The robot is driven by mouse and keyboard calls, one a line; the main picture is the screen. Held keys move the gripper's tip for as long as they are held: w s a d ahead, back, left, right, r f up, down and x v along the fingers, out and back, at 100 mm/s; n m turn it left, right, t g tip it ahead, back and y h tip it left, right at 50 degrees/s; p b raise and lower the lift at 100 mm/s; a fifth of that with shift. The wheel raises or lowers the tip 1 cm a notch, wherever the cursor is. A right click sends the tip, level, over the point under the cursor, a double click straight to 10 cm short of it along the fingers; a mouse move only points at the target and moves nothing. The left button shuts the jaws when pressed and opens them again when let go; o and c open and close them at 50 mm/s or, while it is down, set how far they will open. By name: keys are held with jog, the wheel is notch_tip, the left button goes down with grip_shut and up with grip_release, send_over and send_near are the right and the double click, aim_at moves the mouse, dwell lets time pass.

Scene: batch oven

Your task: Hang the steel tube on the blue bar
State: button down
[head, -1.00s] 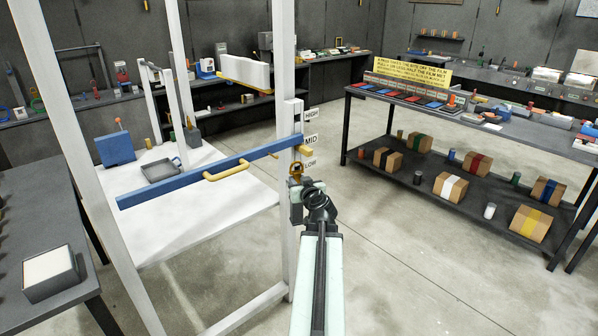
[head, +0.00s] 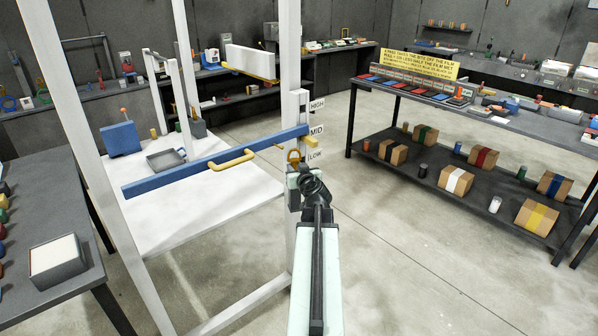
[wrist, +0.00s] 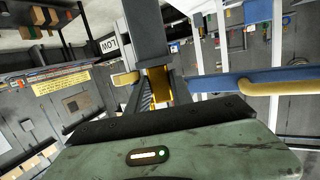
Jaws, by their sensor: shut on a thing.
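The blue bar (head: 200,172) slopes up to the right across the white frame, its right end beside the MID label. A yellow handle (head: 232,160) is fixed on it. In the wrist view the bar (wrist: 285,77) and handle (wrist: 275,88) lie to the right. My gripper (head: 294,162) is just below the bar's right end, beside the white post. It is shut on a small orange-yellow piece (head: 294,156), which also shows between the jaws in the wrist view (wrist: 158,85). I cannot tell whether that piece is fixed to the frame. I cannot make out the steel tube.
The right post (head: 291,80) carries HIGH, MID (head: 317,130) and LOW labels. A yellow peg (head: 312,142) sticks out there. A grey tray (head: 166,160) and a blue block (head: 121,139) stand on the white platform. A table with cartons (head: 458,180) is at right; open floor lies between.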

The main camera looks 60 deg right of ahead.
jog(key=w+d, duration=0.2)
jog(key=w, duration=0.6)
jog(key=shift+w+d+f+b, duration=0.25)
jog(key=shift+w+f+b, duration=0.1)
jog(key=shift+f+b, duration=0.1)
dwell(0.4)
jog(key=shift+f+b, duration=0.7)
dwell(1.4)
dwell(0.5)
jog(key=c, duration=1.5)
grip_release()
jog(key=shift+o, duration=0.7)
